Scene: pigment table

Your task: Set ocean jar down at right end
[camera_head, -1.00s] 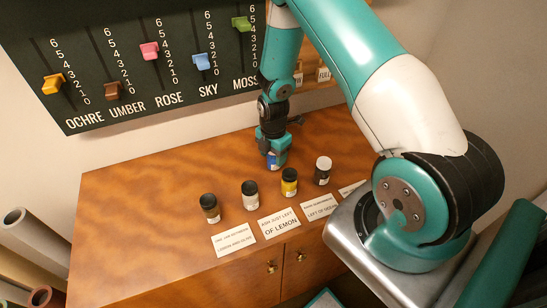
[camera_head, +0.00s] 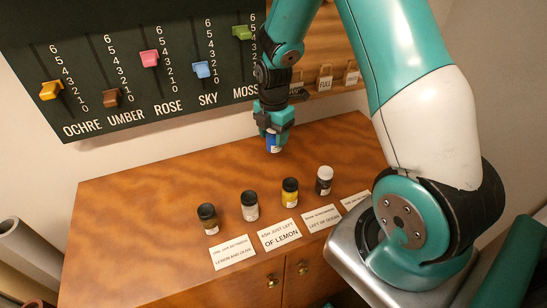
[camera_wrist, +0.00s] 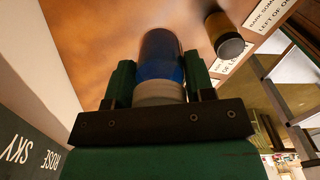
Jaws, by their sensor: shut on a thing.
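The ocean jar (camera_head: 272,143), with a blue body, is held in my gripper (camera_head: 273,132) above the back of the wooden cabinet top. In the wrist view the blue jar (camera_wrist: 161,68) sits between the two green fingers (camera_wrist: 160,85), which are shut on it. My arm hides part of the cabinet's right end.
Printed cards lie in front of the jars, including one reading "ash just left of lemon" (camera_head: 279,235). The slider board (camera_head: 130,60) stands behind the cabinet (camera_head: 130,220). The top behind the row and at its left is clear.

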